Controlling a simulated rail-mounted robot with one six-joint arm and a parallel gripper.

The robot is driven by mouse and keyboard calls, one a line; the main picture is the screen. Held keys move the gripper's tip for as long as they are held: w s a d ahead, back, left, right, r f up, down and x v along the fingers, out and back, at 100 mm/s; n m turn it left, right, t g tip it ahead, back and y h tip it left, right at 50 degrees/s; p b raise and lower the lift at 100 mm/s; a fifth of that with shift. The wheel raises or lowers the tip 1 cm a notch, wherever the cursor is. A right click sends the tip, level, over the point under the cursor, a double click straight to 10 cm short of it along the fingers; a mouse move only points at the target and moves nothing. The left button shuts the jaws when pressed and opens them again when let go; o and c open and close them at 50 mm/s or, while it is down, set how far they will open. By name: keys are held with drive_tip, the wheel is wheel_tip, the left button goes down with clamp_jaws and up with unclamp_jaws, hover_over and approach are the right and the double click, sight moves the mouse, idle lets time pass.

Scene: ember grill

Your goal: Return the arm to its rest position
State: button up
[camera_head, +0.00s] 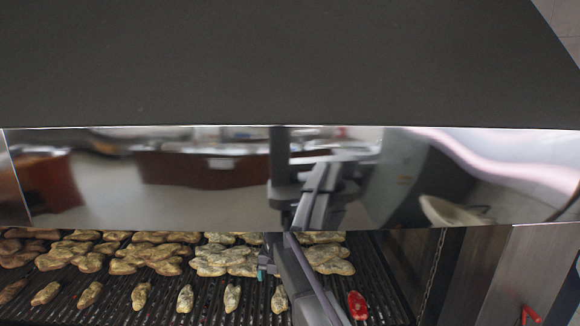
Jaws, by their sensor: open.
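My arm (306,283) reaches up from the bottom edge over the right half of the grill grate (385,290). My gripper (265,263) is open at its far end, a small dark shape with a teal tip just below the hood edge. It is above or beside the pieces of food there; I cannot tell the height. I see nothing held in it, though the jaws are small and partly hidden by the arm.
A shiny hood (150,190) spans the view just above the grate and mirrors my arm. Browned pieces (150,258) lie in clusters at the back, with single pieces (185,298) in a front row. One red piece (357,305) lies right of my arm. A chain (433,270) hangs at right.

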drive_tip(key=s+d+f+m+b, duration=0.6)
drive_tip(key=s+m, duration=0.3)
drive_tip(key=m, duration=0.2)
drive_tip(key=s+d+f+m+b, duration=0.6)
drive_tip(key=s+d+m, duration=0.3)
drive_tip(key=s+m, duration=0.1)
drive_tip(key=s+d+f+m+b, duration=0.5)
drive_tip(key=s+d+m, duration=0.3)
drive_tip(key=m, duration=0.5)
drive_tip(key=shift+s+d+f+b, duration=0.2)
drive_tip(key=shift+s+f+b, duration=0.25)
drive_tip(key=shift+s, duration=0.3)
drive_tip(key=shift+c, duration=0.5)
